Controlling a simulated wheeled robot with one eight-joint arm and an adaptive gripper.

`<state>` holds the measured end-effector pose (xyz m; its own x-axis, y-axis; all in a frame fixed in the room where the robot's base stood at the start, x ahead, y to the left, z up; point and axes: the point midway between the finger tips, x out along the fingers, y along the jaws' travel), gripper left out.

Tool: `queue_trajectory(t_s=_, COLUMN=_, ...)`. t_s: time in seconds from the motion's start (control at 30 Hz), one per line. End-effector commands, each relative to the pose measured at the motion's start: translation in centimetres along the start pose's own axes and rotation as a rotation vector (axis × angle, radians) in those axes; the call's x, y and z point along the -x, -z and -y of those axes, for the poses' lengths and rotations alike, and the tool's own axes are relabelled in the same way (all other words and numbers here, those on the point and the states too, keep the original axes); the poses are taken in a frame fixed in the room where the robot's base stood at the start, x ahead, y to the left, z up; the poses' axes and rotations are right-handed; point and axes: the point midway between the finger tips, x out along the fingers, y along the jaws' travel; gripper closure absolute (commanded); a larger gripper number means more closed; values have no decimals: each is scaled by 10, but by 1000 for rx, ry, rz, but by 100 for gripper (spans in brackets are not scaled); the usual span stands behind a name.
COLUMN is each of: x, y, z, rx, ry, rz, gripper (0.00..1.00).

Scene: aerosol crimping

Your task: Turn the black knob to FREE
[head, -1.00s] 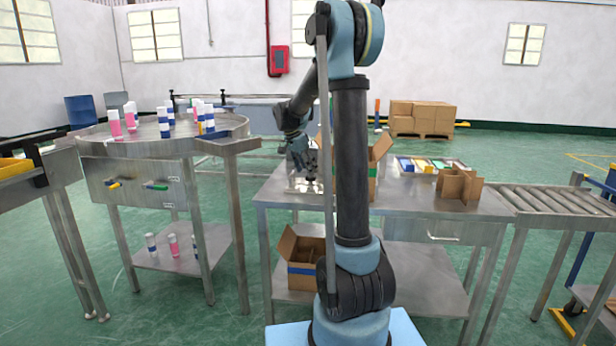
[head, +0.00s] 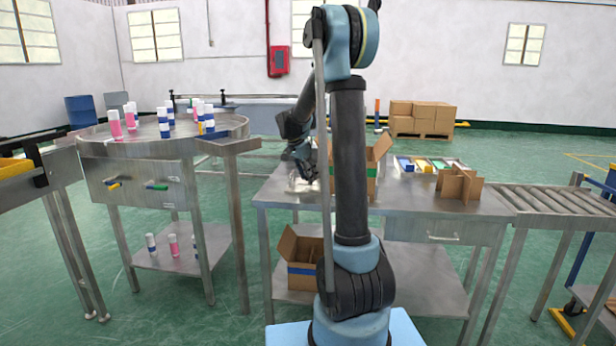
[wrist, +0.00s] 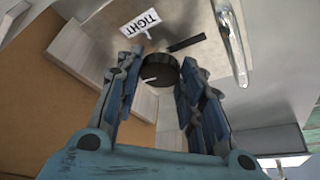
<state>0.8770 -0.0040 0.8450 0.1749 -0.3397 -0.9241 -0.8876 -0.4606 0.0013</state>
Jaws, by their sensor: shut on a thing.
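The black knob (wrist: 160,66) shows in the wrist view, round and dark, with a short white mark near its lower left edge. It sits on a grey metal plate (wrist: 190,25). A white label reading TIGHT (wrist: 140,23) lies beyond it, up and to the left. No FREE label can be read. My gripper (wrist: 158,74) has one blue and dark finger on each side of the knob and is shut on it. In the head view my gripper (head: 306,174) is low over the steel table (head: 415,200), and the knob cannot be made out there.
An open cardboard box (head: 378,152) stands on the table close beside my gripper. A metal handle (wrist: 233,45) and a dark slot (wrist: 186,44) lie near the knob. Cardboard dividers (head: 460,184) stand at the table's right. A round table with cans (head: 164,122) is at left.

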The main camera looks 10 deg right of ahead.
Motion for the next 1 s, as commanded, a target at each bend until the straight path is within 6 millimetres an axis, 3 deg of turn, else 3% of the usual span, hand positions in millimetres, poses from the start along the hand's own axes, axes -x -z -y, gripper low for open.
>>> queue_trajectory(t_s=0.57, x=0, y=0, z=-1, rx=111, ry=47, rz=-1, gripper=88)
queue_trajectory(t_s=0.6, x=0, y=0, z=-1, rx=111, ry=47, rz=-1, gripper=60)
queue_trajectory(t_s=0.67, x=0, y=0, z=-1, rx=111, ry=47, rz=-1, gripper=46)
queue_trajectory(t_s=1.0, x=0, y=0, z=-1, rx=111, ry=47, rz=0, gripper=44)
